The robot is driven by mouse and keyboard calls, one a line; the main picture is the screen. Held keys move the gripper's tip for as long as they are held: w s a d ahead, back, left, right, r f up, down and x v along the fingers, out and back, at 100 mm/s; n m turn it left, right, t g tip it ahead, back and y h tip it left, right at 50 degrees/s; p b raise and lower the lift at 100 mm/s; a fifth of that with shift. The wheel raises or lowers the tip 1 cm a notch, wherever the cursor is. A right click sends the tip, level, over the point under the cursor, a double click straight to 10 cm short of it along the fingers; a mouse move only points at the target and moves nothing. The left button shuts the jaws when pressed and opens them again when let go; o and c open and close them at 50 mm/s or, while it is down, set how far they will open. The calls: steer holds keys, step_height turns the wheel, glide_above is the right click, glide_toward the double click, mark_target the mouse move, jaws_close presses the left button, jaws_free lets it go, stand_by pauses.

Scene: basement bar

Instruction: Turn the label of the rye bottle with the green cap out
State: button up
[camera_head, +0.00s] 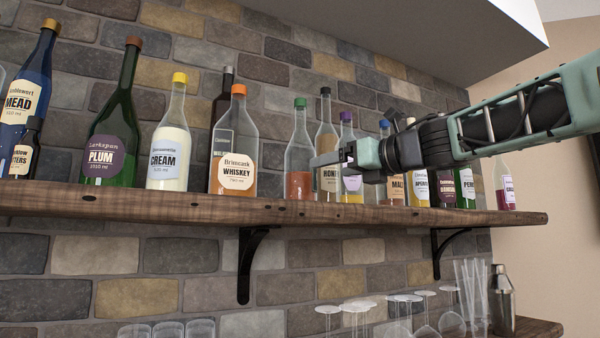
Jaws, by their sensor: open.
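The rye bottle with the green cap (299,155) stands upright on the wooden shelf, near the middle of the picture. It is clear glass with reddish-amber liquid low inside. No label shows on the side facing me. My gripper (325,162) reaches in from the right and is open, with nothing seen between its fingers.
The whiskey bottle (235,148) stands left of it, and the honey-labelled bottle (326,130) close on its right, partly behind my gripper. Several more bottles line the wooden shelf (200,203) against the stone wall. Glasses and a metal shaker (502,300) stand below.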

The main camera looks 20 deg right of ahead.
mark_target(301, 174)
steer(key=shift+p+x, duration=1.05)
steer(key=shift+x, duration=4.35)
steer(key=shift+a, duration=0.1)
steer(key=c, duration=0.9)
steer(key=shift+a+m+t+h, duration=0.1)
steer(key=shift+m+t+h, duration=0.4)
steer(key=shift+m+h, duration=0.3)
steer(key=shift+m+t+h, duration=0.4)
steer(key=shift+h, duration=0.6)
steer(key=shift+m+h, duration=0.3)
